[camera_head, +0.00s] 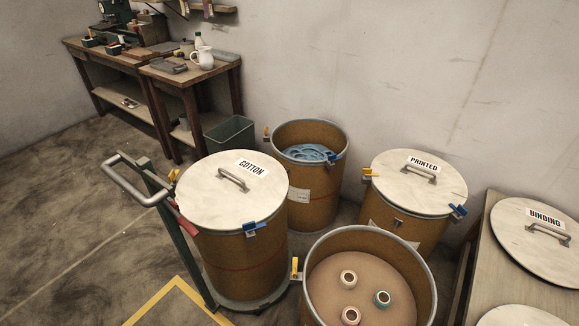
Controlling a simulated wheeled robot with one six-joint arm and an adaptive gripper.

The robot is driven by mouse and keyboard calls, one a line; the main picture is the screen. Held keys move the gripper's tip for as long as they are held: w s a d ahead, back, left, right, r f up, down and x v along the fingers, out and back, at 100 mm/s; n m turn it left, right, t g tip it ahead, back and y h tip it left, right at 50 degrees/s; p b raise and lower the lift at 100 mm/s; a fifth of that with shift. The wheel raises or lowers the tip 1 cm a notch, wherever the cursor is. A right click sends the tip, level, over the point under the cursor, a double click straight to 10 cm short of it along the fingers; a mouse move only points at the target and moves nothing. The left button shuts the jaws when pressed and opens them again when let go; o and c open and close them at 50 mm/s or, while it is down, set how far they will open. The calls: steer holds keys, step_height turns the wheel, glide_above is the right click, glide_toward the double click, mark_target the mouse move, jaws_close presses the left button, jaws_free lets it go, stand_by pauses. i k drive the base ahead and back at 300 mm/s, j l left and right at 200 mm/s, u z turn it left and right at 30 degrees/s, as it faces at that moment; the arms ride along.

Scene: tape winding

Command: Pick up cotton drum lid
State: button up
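The cotton drum lid (223,197) is a pale round disc with a "COTTON" label and a grey bar handle (233,179) across its middle. It lies flat on top of a brown drum (250,262), left of centre. A blue clip (256,229) sits at the drum's front right rim and a yellow clip (172,176) at its left. A red part (187,228) shows at the front left rim. Nothing touches the lid handle. My gripper is not in view.
A green cart with a grey push handle (137,178) stands against the cotton drum's left side. An open drum (368,245) with several small rolls stands front right. Behind are an open drum with blue material (310,152) and the printed drum lid (420,181). The binding lid (538,240) lies far right.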

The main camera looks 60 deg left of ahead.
mark_target(227, 190)
steer(key=k+u, duration=0.1)
steer(key=u, duration=0.25)
steer(key=k+j+u, duration=0.1)
steer(key=u, duration=0.3)
steer(key=k+j+u, duration=0.1)
steer(key=u, duration=0.25)
steer(key=l+u, duration=0.1)
steer(key=u, duration=0.35)
steer(key=i+l+u, duration=0.1)
steer(key=u, duration=0.35)
steer(key=l+u, duration=0.25)
steer(key=u, duration=0.25)
steer(key=i+j, duration=0.1)
steer(key=j, duration=0.25)
steer(key=i+j+z, duration=0.1)
steer(key=j, duration=0.2)
steer(key=i+j, duration=0.1)
steer(key=j, duration=0.25)
steer(key=i+j, duration=0.15)
steer(key=i, duration=0.2)
steer(key=i+j+z, duration=0.15)
steer(key=i, duration=0.15)
